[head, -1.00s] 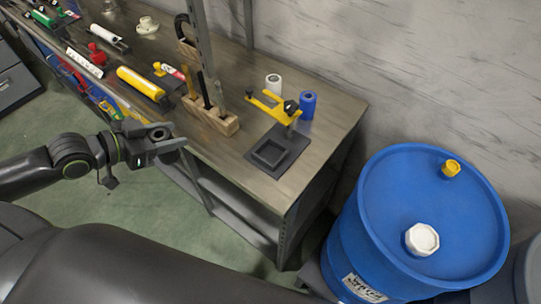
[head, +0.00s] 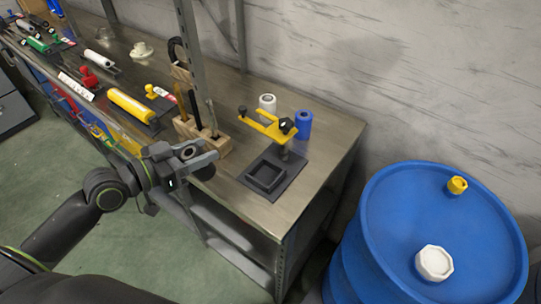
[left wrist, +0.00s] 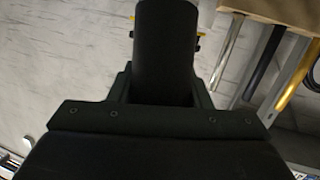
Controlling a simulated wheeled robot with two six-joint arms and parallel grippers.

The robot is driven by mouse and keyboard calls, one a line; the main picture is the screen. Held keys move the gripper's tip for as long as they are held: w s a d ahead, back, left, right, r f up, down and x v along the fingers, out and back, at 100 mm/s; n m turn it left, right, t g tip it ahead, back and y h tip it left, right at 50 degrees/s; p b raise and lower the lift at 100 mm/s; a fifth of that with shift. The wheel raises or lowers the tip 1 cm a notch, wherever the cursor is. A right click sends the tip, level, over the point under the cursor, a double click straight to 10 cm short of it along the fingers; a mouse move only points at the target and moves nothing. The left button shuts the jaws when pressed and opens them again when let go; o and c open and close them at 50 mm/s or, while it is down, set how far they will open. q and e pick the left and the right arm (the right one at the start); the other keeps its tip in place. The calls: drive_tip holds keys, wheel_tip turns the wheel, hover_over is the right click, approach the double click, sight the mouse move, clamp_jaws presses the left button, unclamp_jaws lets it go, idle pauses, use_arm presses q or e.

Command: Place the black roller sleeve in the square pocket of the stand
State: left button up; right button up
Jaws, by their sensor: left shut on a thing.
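The black roller sleeve (left wrist: 165,50) stands between the fingers of my left gripper (head: 194,158), which is shut on it. In the left wrist view the sleeve runs up out of the jaws; in the head view it is small, dark and hard to tell from the fingers. The stand (head: 292,185) is a dark plate near the right end of the bench. Its raised square pocket (head: 266,176) looks empty. My left gripper is left of the pocket, apart from it, near the bench's front edge. My right gripper is not in view.
A yellow arm (head: 265,125) with dark knobs reaches over the back of the stand. White (head: 267,104) and blue (head: 303,123) rolls stand behind it. A wooden tool block (head: 205,142) is close behind my gripper. A blue drum (head: 430,235) stands right of the bench.

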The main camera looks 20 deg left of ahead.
use_arm(q)
drive_tip(key=w+d+f, duration=0.1)
drive_tip(key=w+d, duration=0.1)
drive_tip(key=d, duration=0.1)
drive_tip(key=w+d+f+p, duration=0.1)
drive_tip(key=w+d, duration=0.2)
drive_tip(key=d, duration=0.1)
drive_tip(key=w+d+f+p, duration=0.1)
drive_tip(key=w+d, duration=0.1)
drive_tip(key=d, duration=0.2)
drive_tip(key=shift+w+d+f, duration=0.1)
drive_tip(key=shift+w+f, duration=0.1)
drive_tip(key=shift+f, duration=0.05)
drive_tip(key=shift+d+f, duration=0.1)
drive_tip(key=shift+f, duration=0.45)
drive_tip(key=d+g+p, duration=0.1)
drive_tip(key=p, duration=0.1)
drive_tip(key=w+y+p, duration=0.1)
drive_tip(key=p, duration=0.2)
drive_tip(key=shift+w+d+m+g+y, duration=0.15)
drive_tip(key=shift+d+m+g+y, duration=0.15)
drive_tip(key=shift+d+m+g, duration=0.1)
drive_tip(key=shift+d+f+g+y+p, duration=0.1)
drive_tip(key=shift+g+y+p, duration=0.2)
drive_tip(key=shift+p, duration=0.05)
drive_tip(key=shift+f, duration=1.15)
